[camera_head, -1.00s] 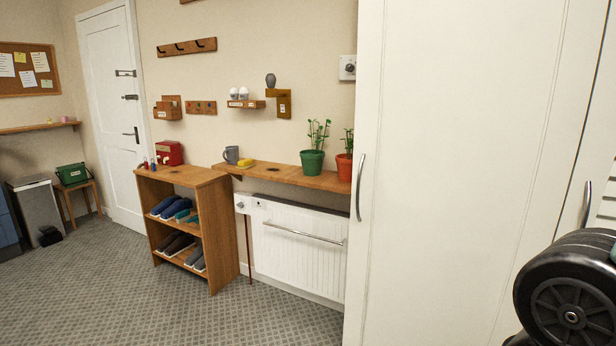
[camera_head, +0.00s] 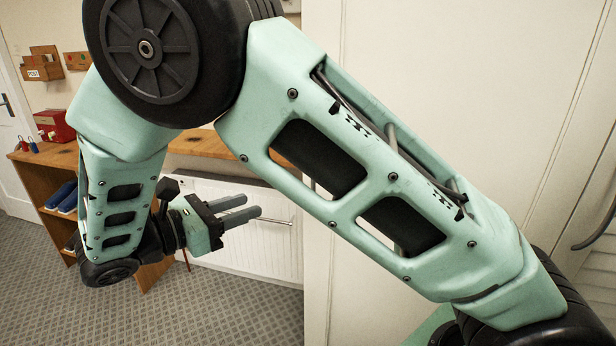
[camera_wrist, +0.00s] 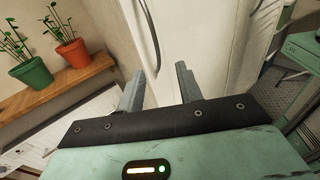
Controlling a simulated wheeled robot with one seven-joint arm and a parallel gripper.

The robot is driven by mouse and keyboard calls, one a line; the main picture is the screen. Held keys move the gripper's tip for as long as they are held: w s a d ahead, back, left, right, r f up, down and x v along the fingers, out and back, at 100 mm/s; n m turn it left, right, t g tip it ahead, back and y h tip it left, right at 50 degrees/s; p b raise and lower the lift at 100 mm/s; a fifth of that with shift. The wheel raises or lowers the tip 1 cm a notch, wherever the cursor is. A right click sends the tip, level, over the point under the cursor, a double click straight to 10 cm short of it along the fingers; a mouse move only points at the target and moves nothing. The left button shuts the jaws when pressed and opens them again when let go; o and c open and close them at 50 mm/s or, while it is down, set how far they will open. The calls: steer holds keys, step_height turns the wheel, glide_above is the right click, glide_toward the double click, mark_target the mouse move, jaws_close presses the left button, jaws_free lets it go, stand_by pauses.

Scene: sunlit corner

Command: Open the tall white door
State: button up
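The tall white door (camera_head: 450,80) fills the right of the head view, partly behind my arm. It looks shut. In the wrist view its face (camera_wrist: 200,35) lies ahead of my fingers. A long curved metal handle (camera_wrist: 151,38) runs along its left side there, beyond the fingertips and apart from them; in the head view my arm hides this handle. My gripper (camera_head: 252,206) is left of the door in the head view, fingers pointing right. In the wrist view my gripper (camera_wrist: 158,85) is open, with nothing between its two fingers.
A second curved handle (camera_head: 596,215) shows at the far right. Behind my gripper are a white radiator (camera_head: 270,240) and a wooden shelf (camera_head: 205,143). Green (camera_wrist: 30,73) and orange (camera_wrist: 73,52) plant pots stand on that shelf. Carpeted floor (camera_head: 230,315) is clear at lower left.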

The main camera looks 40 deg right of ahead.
steer(key=w+d+p, duration=0.2)
steer(key=d, duration=1.5)
steer(key=shift+w+r+h+p, duration=0.2)
steer(key=shift+r+h+p, duration=0.1)
steer(key=shift+h, duration=0.1)
jaws_close()
